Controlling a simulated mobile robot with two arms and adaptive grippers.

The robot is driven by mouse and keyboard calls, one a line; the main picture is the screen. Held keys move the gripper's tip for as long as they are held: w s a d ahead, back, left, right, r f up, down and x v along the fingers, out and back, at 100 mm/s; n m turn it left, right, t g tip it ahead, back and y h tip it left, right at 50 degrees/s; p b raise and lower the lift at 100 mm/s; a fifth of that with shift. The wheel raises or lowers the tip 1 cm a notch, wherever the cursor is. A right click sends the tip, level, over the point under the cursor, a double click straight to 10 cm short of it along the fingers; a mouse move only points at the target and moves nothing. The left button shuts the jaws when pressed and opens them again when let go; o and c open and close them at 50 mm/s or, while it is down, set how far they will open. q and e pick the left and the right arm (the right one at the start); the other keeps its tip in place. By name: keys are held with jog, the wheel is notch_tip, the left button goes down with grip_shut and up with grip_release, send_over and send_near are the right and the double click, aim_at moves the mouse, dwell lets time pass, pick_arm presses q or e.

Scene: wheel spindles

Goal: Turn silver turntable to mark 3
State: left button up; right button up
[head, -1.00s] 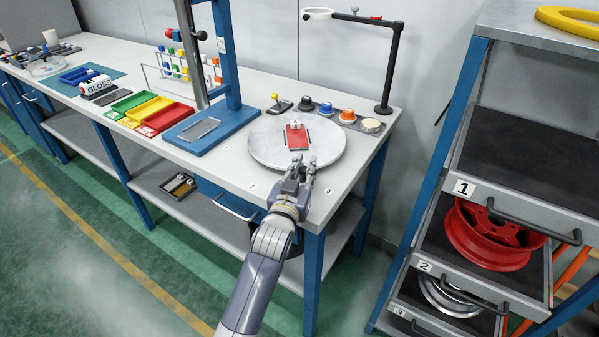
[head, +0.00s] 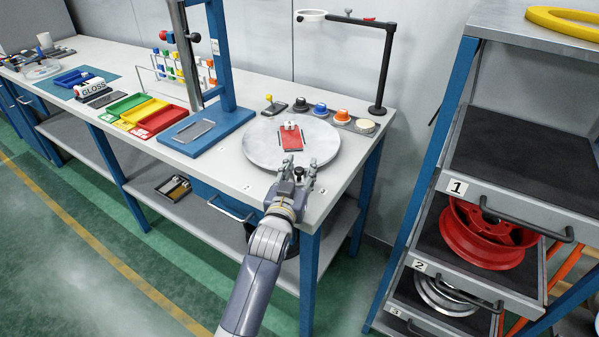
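The silver turntable (head: 262,150) is a round flat disc on the workbench near its right end. A red plate (head: 291,141) with a small pale fitting lies on it. My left gripper (head: 301,163) is at the turntable's front rim, fingers apart and pointing to the back. A small dark knob (head: 299,172) shows between the fingers; I cannot tell whether they touch it. Small white mark labels sit on the bench in front of the disc, one at the left (head: 246,188) and one at the right (head: 321,190); their digits are too small to read. My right gripper is out of view.
Several coloured buttons (head: 320,110) line the back of the turntable, beside a black lamp-like stand (head: 385,70). A blue press base (head: 205,135) stands to the left. A drawer rack (head: 500,200) with a red wheel rim (head: 485,238) is at the right.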

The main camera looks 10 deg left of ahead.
pick_arm(q)
jog(key=shift+s, duration=0.5)
jog(key=s, duration=1.1)
jog(key=shift+a, duration=0.1)
